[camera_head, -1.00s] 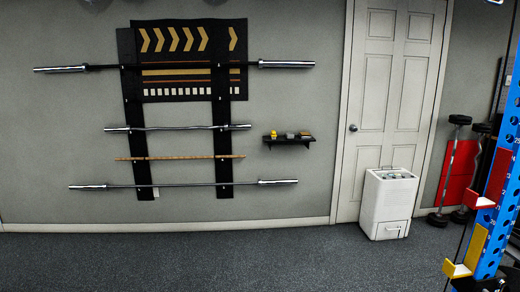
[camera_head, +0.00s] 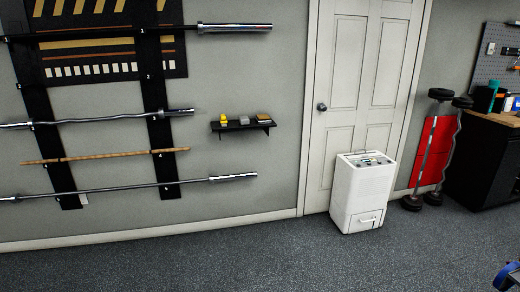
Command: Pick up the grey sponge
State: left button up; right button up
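A small grey block, which looks like the grey sponge (camera_head: 244,120), sits on a black wall shelf (camera_head: 243,127) in the middle of the view. A yellow object (camera_head: 223,119) stands to its left on the shelf. A flat brownish-yellow item (camera_head: 263,117) lies to its right. The items are small, so fine detail is hard to tell.
Barbells hang on the wall rack (camera_head: 160,80) left of the shelf. A white appliance (camera_head: 361,190) stands on the floor before the white door (camera_head: 365,60). A workbench (camera_head: 485,155) is at the right. The dark floor (camera_head: 230,260) below the shelf is clear.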

aim_at(243, 120)
jog(key=i+z, duration=0.2)
jog(key=i, duration=2.05)
